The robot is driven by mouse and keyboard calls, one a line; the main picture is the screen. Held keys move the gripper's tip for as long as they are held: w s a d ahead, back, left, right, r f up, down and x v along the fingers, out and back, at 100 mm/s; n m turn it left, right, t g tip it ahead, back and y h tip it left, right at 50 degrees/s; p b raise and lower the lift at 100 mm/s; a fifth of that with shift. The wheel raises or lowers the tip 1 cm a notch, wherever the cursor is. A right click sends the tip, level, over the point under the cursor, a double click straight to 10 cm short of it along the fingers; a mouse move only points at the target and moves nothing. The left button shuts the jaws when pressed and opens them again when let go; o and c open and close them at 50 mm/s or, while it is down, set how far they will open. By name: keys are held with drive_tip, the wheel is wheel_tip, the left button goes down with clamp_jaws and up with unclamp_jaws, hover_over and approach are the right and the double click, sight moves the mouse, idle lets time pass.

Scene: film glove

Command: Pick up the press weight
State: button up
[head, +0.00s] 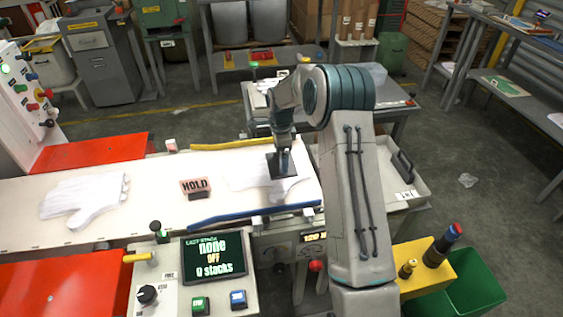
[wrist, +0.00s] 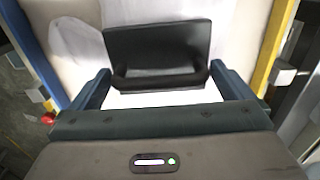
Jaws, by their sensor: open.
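The press weight (head: 274,168) is a dark block with an upright part. It stands on the white bed near its right end, on or against a white glove (head: 291,190). The two fingers are spread wide, one to each side of the lip's ends. My gripper (head: 284,139) also shows in the head view, right above the weight. Whether the fingers touch the weight I cannot tell.
Another white glove (head: 85,199) lies on the left of the bed. A HOLD sign (head: 195,185) stands mid-bed. A blue rail (head: 240,213) and a yellow rail (head: 231,143) edge the bed. A control panel with a screen (head: 213,257) is in front.

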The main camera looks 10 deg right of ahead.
drive_tip(key=shift+f, duration=0.55)
drive_tip(key=c, duration=0.9)
drive_tip(key=shift+c, duration=1)
drive_tip(key=shift+r, duration=0.15)
